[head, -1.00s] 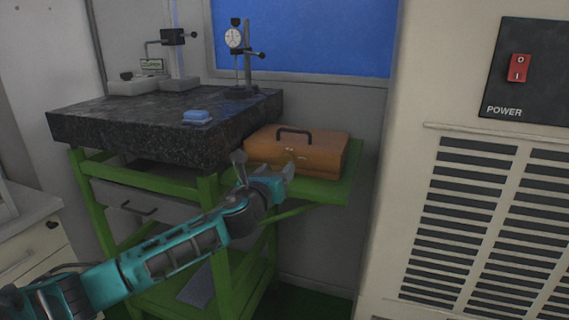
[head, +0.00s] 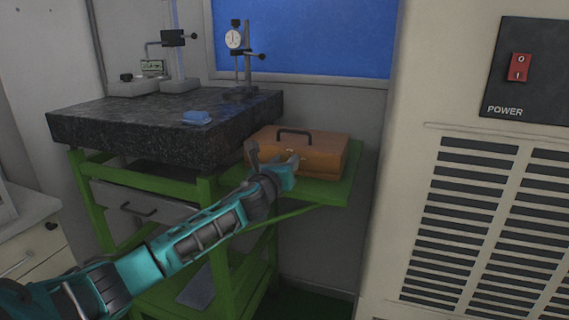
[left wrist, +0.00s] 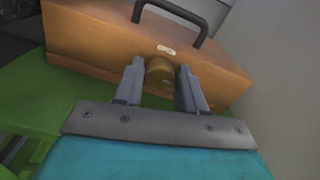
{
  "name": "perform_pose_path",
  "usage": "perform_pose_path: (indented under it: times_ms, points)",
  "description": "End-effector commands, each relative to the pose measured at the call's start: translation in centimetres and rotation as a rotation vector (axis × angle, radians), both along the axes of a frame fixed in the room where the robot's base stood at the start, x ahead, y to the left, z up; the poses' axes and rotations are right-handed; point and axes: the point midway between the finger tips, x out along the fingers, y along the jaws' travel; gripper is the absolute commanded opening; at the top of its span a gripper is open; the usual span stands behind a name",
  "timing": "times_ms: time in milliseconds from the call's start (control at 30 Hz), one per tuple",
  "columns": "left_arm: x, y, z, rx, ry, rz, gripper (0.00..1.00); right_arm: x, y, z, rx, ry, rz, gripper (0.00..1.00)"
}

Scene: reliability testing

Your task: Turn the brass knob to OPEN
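The brass knob (left wrist: 159,71) shows in the left wrist view on the front face of an orange-brown case (left wrist: 90,35). A small pale label (left wrist: 166,50) sits just above the knob; its wording is too small to read. My left gripper (left wrist: 160,85) is open, with one finger on each side of the knob; I cannot tell whether they touch it. In the head view my left gripper (head: 275,165) is at the front of the case (head: 325,150) and hides the knob. My right gripper is not in view.
The case has a black handle (head: 294,131) and rests on a green shelf (head: 335,190) beside a dark granite table (head: 120,125). A cabinet with a red power switch (head: 520,67) stands right.

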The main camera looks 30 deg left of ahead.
Motion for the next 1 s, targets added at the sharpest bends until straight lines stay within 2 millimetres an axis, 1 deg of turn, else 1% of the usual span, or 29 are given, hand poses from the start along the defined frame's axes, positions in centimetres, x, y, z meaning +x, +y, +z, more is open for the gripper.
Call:
perform_pose_path:
  times_ms: [33,300,400,567,733,867,1000]
  points:
    - [-0.01,0.02,0.0,0.0,0.0,0.0,0.35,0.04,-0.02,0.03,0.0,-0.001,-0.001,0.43]
    - [-0.02,0.02,0.01,0.0,0.0,0.0,0.09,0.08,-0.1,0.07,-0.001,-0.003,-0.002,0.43]
    - [-0.03,0.03,0.0,0.0,0.0,0.0,0.01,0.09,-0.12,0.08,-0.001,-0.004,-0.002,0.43]
    - [-0.02,0.02,0.01,-0.008,-0.002,0.0,0.01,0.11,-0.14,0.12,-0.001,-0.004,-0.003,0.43]
    - [-0.02,0.0,0.06,-0.053,-0.013,0.0,0.01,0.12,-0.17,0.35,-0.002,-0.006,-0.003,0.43]
    - [-0.02,0.04,0.15,-0.122,-0.03,0.0,0.01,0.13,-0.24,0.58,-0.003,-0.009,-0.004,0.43]
    - [-0.02,0.0,0.13,-0.23,-0.055,0.001,0.01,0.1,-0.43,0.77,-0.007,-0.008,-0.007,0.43]
